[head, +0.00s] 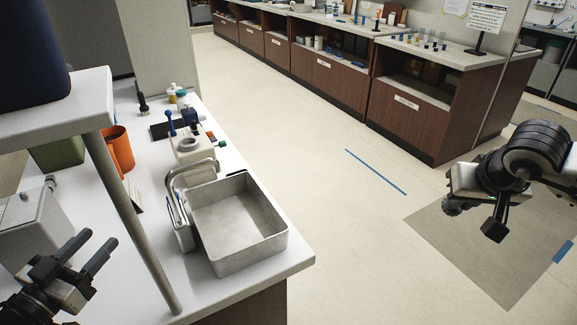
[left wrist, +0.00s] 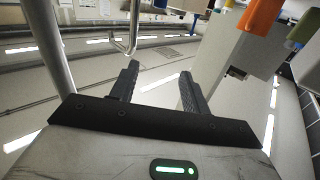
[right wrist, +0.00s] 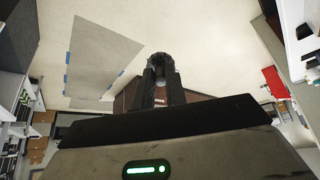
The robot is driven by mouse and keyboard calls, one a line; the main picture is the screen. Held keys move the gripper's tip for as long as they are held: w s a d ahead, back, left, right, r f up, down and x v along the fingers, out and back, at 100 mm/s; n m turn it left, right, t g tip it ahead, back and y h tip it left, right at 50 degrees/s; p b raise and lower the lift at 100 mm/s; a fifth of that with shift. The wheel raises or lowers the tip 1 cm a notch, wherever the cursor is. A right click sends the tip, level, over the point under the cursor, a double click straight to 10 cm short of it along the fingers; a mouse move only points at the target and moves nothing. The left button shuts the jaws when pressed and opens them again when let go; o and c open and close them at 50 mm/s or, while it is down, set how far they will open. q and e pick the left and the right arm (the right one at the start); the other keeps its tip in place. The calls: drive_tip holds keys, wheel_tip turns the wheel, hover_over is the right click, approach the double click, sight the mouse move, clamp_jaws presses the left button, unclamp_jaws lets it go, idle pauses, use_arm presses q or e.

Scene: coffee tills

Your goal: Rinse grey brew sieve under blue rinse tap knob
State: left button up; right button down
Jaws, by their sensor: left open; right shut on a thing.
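A metal basin (head: 240,225) stands at the front of the white counter, with a curved chrome tap (head: 188,172) at its left side. A blue-topped stem (head: 170,117) rises behind the tap; I cannot tell whether it is the rinse tap knob. My left gripper (head: 99,246) is open and empty, left of the basin; its fingers also show in the left wrist view (left wrist: 160,88). My right gripper (head: 455,204) is over the floor, far right of the counter. In the right wrist view it is shut on a small dark grey thing (right wrist: 160,66), probably the sieve, mostly hidden by the fingers.
A raised shelf on a grey post (head: 128,195) stands between my left gripper and the basin. An orange cup (head: 118,148) and a cream pot-like device (head: 192,150) are further back. Open floor (head: 350,230) lies between the counter and my right arm.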

use_arm(q)
drive_tip(key=s+d+f+n+g+y, duration=0.4)
drive_tip(key=s+d+f+g+y, duration=0.2)
drive_tip(key=s+f, duration=0.4)
drive_tip(key=shift+s+f+g+y, duration=0.4)
drive_tip(key=shift+f+g+y, duration=0.2)
drive_tip(key=shift+g, duration=0.6)
drive_tip(key=shift+d, duration=0.1)
